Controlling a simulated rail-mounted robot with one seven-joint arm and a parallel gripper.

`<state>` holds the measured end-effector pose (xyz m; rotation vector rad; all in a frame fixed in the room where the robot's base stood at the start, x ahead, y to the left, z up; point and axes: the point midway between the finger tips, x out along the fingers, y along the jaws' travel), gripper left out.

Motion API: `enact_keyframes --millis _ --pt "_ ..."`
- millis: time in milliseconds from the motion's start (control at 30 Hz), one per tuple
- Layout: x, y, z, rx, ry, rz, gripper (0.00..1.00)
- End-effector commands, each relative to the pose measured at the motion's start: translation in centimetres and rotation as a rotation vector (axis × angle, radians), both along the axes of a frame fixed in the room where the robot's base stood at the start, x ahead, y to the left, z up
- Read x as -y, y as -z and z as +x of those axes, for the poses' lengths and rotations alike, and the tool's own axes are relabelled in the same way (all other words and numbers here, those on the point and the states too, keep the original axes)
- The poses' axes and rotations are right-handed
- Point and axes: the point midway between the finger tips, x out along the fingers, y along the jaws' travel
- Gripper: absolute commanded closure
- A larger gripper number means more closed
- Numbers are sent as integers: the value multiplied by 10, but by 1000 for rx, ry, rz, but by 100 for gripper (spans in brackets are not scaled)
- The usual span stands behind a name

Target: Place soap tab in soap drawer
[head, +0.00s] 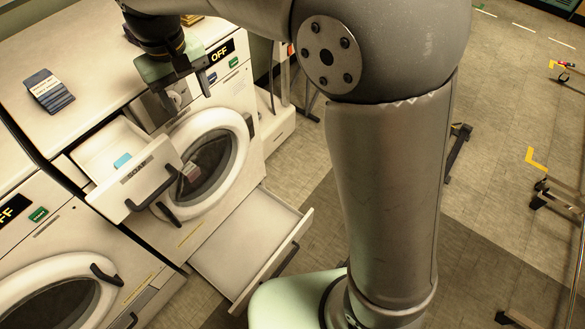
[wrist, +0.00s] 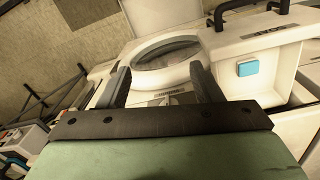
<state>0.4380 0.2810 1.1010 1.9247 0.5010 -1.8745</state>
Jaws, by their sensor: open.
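The soap drawer (head: 112,199) is pulled out of the washing machine, with a SOAP label and a dark handle on its front. A small light-blue soap tab (head: 122,160) lies inside it. In the wrist view, the blue tab (wrist: 247,68) rests in the white drawer (wrist: 291,50) at the right. My gripper (head: 188,92) is open and empty, above and right of the drawer in the head view, in front of the machine's control panel. In the wrist view, nothing is between its fingers (wrist: 160,78); the tab is to their right.
A stack of dark packets (head: 48,90) lies on the machine top. A wide lower drawer (head: 238,245) stands open below the round door (head: 212,160). A small pinkish item or reflection (head: 192,171) shows at the door. A second machine stands at the lower left.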

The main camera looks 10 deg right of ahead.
Motion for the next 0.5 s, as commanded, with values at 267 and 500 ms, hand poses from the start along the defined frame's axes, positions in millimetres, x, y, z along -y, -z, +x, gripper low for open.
enact_keyframes --millis 267,500 --pt "225 45 -105 16 378 20 41" --pt "275 84 -175 17 525 48 41"
